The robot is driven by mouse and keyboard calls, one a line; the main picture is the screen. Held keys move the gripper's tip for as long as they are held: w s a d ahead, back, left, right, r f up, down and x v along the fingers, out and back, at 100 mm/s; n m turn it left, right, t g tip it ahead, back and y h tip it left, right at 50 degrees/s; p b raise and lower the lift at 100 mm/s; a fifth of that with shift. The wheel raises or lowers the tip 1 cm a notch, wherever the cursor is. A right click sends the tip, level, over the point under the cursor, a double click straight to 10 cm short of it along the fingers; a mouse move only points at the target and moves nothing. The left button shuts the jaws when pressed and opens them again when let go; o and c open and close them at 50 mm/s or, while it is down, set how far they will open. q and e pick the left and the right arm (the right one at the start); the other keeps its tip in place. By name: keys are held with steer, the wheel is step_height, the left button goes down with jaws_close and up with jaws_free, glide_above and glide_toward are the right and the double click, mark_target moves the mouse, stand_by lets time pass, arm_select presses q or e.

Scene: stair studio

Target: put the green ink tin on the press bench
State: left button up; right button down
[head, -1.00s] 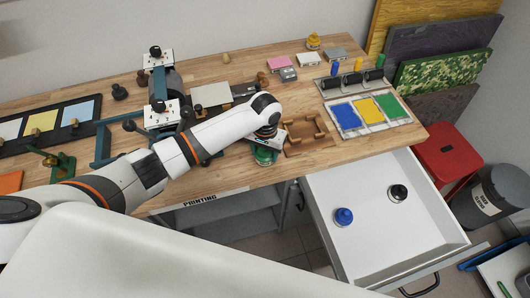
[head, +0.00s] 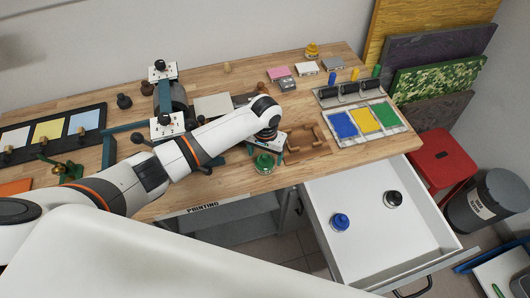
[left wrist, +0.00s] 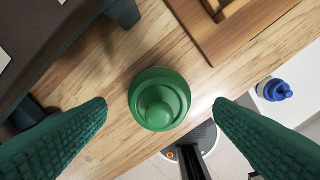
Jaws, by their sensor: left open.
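The green ink tin (head: 264,164) stands upright on the wooden press bench (head: 230,180), near its front edge. It also shows in the left wrist view (left wrist: 159,99), seen from above. My left gripper (head: 268,146) is just above and behind the tin in the head view. In the left wrist view its two green padded fingers (left wrist: 160,103) are open, one on each side of the tin, with a gap on both sides. The gripper holds nothing. My right gripper is not in view.
A wooden holder (head: 308,146) sits right of the tin. The printing press (head: 168,105) stands to its left. An open white drawer (head: 365,235) at the front right holds a blue tin (head: 340,222) and a black tin (head: 393,199). Ink slabs (head: 366,118) lie farther right.

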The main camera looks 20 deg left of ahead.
arm_select(q)
step_height(320, 180, up, 6)
steer(key=p, duration=0.3)
steer(key=shift+f, duration=0.2)
steer(key=shift+r, duration=1.3)
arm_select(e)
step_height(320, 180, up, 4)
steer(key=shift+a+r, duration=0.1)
